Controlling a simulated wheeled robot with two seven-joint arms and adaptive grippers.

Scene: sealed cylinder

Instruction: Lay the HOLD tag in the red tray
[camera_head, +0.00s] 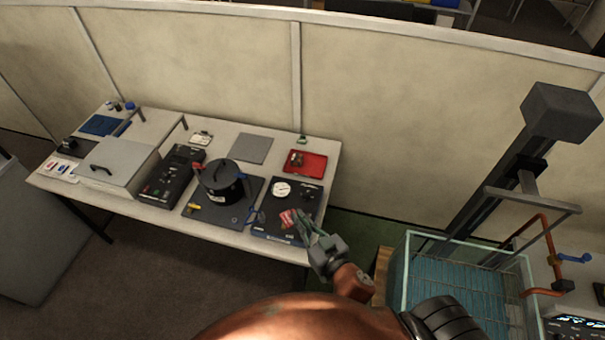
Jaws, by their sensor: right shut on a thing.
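The red tray (317,164) lies flat near the right end of the bench, with a small brown object in its left part. My right gripper (296,221) reaches in from the lower right over the dark panel at the bench's front right. It is shut on a small red and white piece, which looks like the HOLD tag (287,217); its lettering is too small to read. The tag is in front of the tray and apart from it. My left gripper is not in view.
A black lidded pot (221,181) stands left of the gripper, and a round white gauge (281,189) lies between gripper and tray. A grey mat (251,148) is left of the tray. A glass-walled tank (461,275) stands right of the bench.

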